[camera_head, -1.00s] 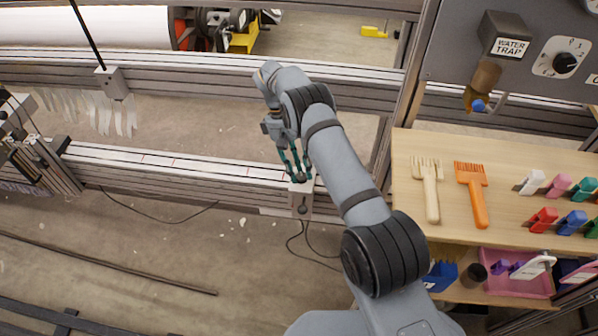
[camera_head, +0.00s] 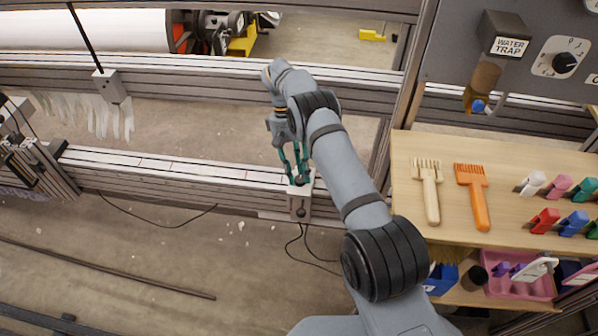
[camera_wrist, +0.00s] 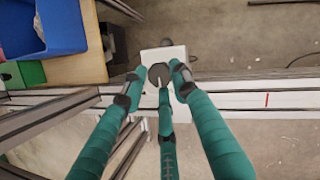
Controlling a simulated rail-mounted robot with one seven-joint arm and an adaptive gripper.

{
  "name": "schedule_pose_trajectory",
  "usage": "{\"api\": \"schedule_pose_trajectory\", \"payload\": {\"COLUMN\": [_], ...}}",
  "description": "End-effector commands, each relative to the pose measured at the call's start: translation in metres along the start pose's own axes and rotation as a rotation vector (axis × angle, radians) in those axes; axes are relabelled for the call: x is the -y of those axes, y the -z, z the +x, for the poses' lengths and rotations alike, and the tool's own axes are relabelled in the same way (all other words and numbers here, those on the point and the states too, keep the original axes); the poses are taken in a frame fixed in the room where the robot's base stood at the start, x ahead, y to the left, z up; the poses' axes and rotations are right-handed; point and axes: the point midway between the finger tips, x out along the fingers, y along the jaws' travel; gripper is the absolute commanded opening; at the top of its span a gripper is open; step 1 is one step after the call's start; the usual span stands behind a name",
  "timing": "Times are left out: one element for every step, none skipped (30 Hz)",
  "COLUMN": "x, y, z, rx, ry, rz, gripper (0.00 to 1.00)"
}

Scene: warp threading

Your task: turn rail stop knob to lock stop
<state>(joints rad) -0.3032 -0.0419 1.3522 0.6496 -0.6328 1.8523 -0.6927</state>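The rail stop is a pale block (camera_head: 299,204) on the long metal rail, with a dark knob (camera_wrist: 160,73) on its upper face. My gripper (camera_head: 298,182) has teal fingers pointing down at the block. In the wrist view my gripper (camera_wrist: 160,76) has two fingertips on either side of the knob, and a third finger reaches toward it from below in the picture. The fingers stand apart with the knob between them. I cannot tell whether the fingertips press on it or stay just clear. The knob's edges are partly hidden by the fingertips.
The rail (camera_head: 170,168) runs left from the block. A wooden shelf (camera_head: 510,160) with combs and coloured clips stands to the right; a blue bin (camera_wrist: 50,28) shows in the wrist view. A black cable (camera_head: 310,250) hangs below the block.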

Motion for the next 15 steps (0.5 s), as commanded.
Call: {"api": "schedule_pose_trajectory", "payload": {"x": [0.0058,0.0058,0.0055,0.0053,0.0049,0.0043,0.0039,0.0035,0.0031,0.0028,0.0025,0.0023,0.0021,0.0019,0.0018], "y": [-0.0018,-0.0018,-0.0017,-0.0016,-0.0015,-0.0013,-0.0011,-0.001,-0.0009,-0.0008,-0.0008,-0.0007,-0.0006,-0.0005,-0.0005], "z": [0.0029,0.0029,0.0027,0.0026,0.0024,0.0021,0.0019,0.0017,0.0015,0.0014,0.0013,0.0011,0.001,0.0009,0.0008], "rx": [0.011,0.011,0.01,0.01,0.009,0.008,0.007,0.006,0.006,0.005,0.005,0.004,0.004,0.003,0.003], "ry": [0.008,0.008,0.007,0.007,0.006,0.006,0.005,0.005,0.004,0.004,0.003,0.003,0.003,0.003,0.002], "rz": [-0.003,-0.003,-0.003,-0.003,-0.003,-0.003,-0.003,-0.003,-0.002,-0.002,-0.002,-0.002,-0.002,-0.002,-0.002], "gripper": [0.31,0.32,0.35,0.36,0.38,0.41,0.42,0.44,0.45,0.45,0.45,0.45,0.45,0.45,0.45]}}
